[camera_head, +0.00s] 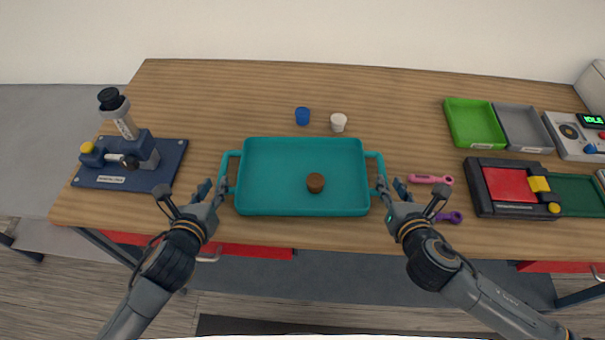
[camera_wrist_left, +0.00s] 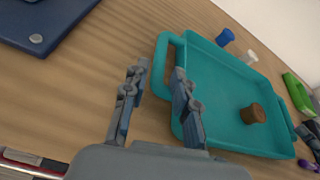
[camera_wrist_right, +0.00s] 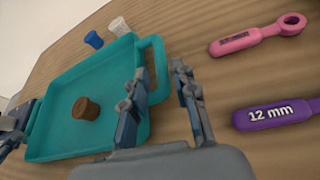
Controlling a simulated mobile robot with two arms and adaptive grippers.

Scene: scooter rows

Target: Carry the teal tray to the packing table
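The teal tray (camera_head: 255,200) lies flat on the wooden table, with a small brown round piece (camera_head: 315,183) inside it right of the middle. It has a loop handle on its left and right ends. My left gripper (camera_head: 213,187) is open at the left handle (camera_wrist_left: 164,50), one finger on each side of the handle's line. My right gripper (camera_head: 391,184) is open at the right handle (camera_wrist_right: 159,62) in the same way. Neither gripper is closed on a handle. I cannot tell whether any finger touches the tray.
A blue cup (camera_head: 302,116) and a white cup (camera_head: 338,122) stand behind the tray. A pink wrench (camera_head: 430,179) and a purple wrench (camera_head: 450,217) lie to the right. A device on a navy plate (camera_head: 118,178) is at left. Green (camera_head: 475,122) and grey (camera_head: 522,127) bins stand at right.

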